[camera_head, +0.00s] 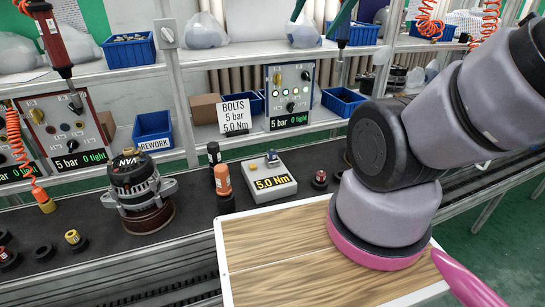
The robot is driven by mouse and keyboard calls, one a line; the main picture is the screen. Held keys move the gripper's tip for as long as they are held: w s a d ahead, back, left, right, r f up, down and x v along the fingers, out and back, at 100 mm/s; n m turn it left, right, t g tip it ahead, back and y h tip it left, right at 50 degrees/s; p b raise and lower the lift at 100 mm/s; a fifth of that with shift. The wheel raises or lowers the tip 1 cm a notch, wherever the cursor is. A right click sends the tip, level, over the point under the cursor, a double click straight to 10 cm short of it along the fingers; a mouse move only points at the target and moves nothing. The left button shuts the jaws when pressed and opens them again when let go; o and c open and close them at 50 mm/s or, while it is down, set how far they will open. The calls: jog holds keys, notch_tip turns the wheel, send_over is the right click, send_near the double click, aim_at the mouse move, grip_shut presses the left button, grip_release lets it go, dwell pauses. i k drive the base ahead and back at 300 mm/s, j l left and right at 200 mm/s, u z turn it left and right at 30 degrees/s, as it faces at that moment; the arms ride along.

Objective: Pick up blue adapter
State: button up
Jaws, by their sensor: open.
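I cannot make out a blue adapter for certain. Small dark parts with coloured tops stand on the black bench (110,262): a yellow-topped one (72,238) and a red-topped one (6,256) at the left, and another red-topped one (319,179) right of the grey box. My arm (385,205) fills the right side and hides part of the bench.
An alternator (138,190) stands on the bench at left. Orange (222,180) and black (213,153) upright cylinders stand beside the grey box. A white-edged wooden board (275,265) lies in front. Blue bins (153,130) and control panels (290,95) line the shelf. A red tool (50,38) hangs upper left.

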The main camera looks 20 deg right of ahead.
aim_at(271, 153)
jog(key=l+u, duration=0.3)
jog(key=l, duration=0.6)
jog(key=k+l+u, duration=0.1)
jog(key=l+u, duration=0.15)
jog(key=l, duration=0.6)
